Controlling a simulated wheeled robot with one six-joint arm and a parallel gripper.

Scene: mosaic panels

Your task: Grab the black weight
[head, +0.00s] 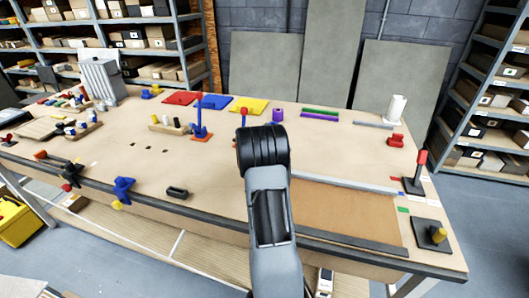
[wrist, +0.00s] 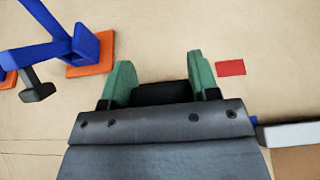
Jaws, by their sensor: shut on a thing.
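In the wrist view my gripper (wrist: 160,78) has its two green fingers on either side of a black block, the black weight (wrist: 162,93). The fingers are shut on it. Only part of the weight shows, as the dark gripper body covers its near side. The tan tabletop lies beyond the fingers. In the head view my arm hides the gripper and the weight.
A blue stand (head: 199,118) on an orange base is left of my arm; a blue stand on an orange base (wrist: 92,60) shows left in the wrist view. A red patch (wrist: 230,68) lies right of the fingers. A purple cylinder (head: 277,115) stands behind my arm.

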